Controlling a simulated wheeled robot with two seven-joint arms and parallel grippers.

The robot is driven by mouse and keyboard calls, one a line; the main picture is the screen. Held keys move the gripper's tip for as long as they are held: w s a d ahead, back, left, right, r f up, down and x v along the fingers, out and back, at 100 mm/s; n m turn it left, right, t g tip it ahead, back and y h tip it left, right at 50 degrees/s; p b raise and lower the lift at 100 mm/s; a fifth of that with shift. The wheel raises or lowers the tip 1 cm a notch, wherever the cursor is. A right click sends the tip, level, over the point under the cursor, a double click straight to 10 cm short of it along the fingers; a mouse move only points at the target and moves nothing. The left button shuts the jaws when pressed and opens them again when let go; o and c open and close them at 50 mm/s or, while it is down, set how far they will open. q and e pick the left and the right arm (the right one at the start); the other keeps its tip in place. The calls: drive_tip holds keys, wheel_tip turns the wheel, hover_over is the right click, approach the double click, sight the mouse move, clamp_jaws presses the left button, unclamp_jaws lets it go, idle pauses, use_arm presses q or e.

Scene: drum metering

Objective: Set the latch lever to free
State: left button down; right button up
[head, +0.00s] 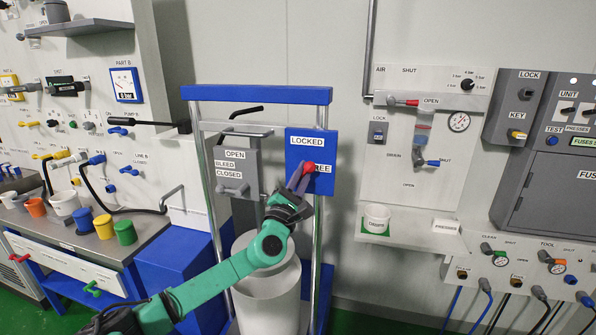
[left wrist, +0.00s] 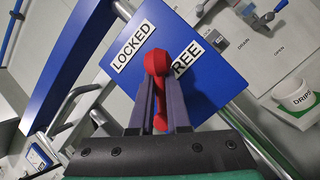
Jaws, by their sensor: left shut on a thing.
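The latch lever is red, with a rounded knob (left wrist: 157,62), on a blue plate (left wrist: 205,95) labelled LOCKED and FREE. In the head view the red knob (head: 309,168) shows at the plate's middle, just left of the FREE label, whose first letter is covered. My left gripper (head: 300,178) is shut on the lever; in the left wrist view its two grey fingers (left wrist: 160,95) stand on either side of the red arm. My right gripper is not in view.
A grey panel (head: 238,160) labelled OPEN, BLEED and CLOSED stands left of the plate. A blue-topped frame (head: 260,95) surrounds both. A white drum (head: 268,300) stands below my left arm. A wall panel with a drain cup (head: 376,218) is to the right.

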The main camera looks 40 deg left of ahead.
use_arm(q)
drive_tip(key=m+h, duration=0.2)
drive_tip(key=m, duration=0.2)
drive_tip(key=d+f+m+g+h, duration=0.1)
drive_tip(key=m+h, duration=0.1)
drive_tip(key=m, duration=0.2)
drive_tip(key=f+m+g+h+p, duration=0.1)
drive_tip(key=m, duration=0.3)
drive_tip(key=shift+w+d+f+h, duration=0.25)
drive_tip(key=shift+h, duration=0.15)
drive_tip(key=shift+f+m, duration=0.35)
drive_tip(key=shift+m, duration=0.15)
drive_tip(key=shift+f, duration=0.15)
drive_tip(key=c, duration=0.9)
unclamp_jaws()
drive_tip(key=shift+d, duration=0.2)
drive_tip(key=shift+s, duration=0.1)
